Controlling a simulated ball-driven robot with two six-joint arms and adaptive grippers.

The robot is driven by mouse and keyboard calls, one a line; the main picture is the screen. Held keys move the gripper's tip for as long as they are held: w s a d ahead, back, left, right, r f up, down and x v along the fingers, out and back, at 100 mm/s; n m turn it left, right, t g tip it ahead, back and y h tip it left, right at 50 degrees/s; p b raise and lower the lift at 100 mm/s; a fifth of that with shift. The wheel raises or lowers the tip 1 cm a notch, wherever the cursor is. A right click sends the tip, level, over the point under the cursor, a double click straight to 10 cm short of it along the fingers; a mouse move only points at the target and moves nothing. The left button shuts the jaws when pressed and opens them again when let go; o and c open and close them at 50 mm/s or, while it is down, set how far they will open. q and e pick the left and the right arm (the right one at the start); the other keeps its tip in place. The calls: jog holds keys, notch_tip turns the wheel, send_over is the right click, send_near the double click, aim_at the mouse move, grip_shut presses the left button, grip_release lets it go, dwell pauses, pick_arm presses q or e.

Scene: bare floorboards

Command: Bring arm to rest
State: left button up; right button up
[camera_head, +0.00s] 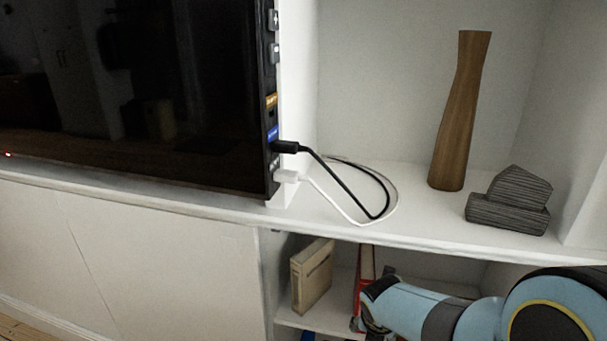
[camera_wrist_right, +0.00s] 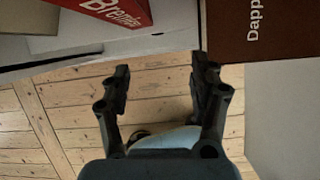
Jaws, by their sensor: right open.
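My right arm (camera_head: 420,305) comes in from the lower right in the head view, in front of the lower shelf. Its gripper is mostly hidden there, low beside the red item. In the right wrist view my right gripper (camera_wrist_right: 160,85) is open, with two dark fingers apart and nothing between them but floorboards behind. The fingertips are just short of the shelf edge. My left gripper is not in view.
A screen (camera_head: 130,90) with black and white cables (camera_head: 350,195) stands left. A wooden vase (camera_head: 460,115) and grey striped ornament (camera_head: 510,200) stand on the upper shelf. Below are a beige book (camera_head: 312,275) and red item (camera_head: 364,275). A red book (camera_wrist_right: 118,10) and brown book (camera_wrist_right: 232,35) are near the fingers.

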jog(key=s+d+f+m+g, duration=0.1)
jog(key=s+d+f+m, duration=0.1)
jog(key=s+f+m, duration=0.45)
jog(key=s+d+f+m, duration=0.3)
jog(key=s, duration=0.7)
jog(key=s+d+f+m+g, duration=0.1)
jog(key=s+d+f+m, duration=0.1)
jog(key=s+f+m, duration=0.45)
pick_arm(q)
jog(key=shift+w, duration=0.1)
pick_arm(e)
jog(key=s+d+m, duration=0.2)
jog(key=s+m, duration=0.3)
jog(key=s, duration=0.5)
jog(key=s+d+f+m+g, duration=0.1)
jog(key=s+d+m, duration=0.2)
jog(key=s, duration=0.7)
jog(key=s+d+f+m, duration=0.1)
jog(key=s+d+m, duration=0.2)
jog(key=s+m, duration=0.4)
jog(key=s, duration=0.3)
jog(key=shift+d+f+m, duration=0.15)
jog(key=shift+d+m, duration=0.1)
jog(key=shift+m, duration=0.15)
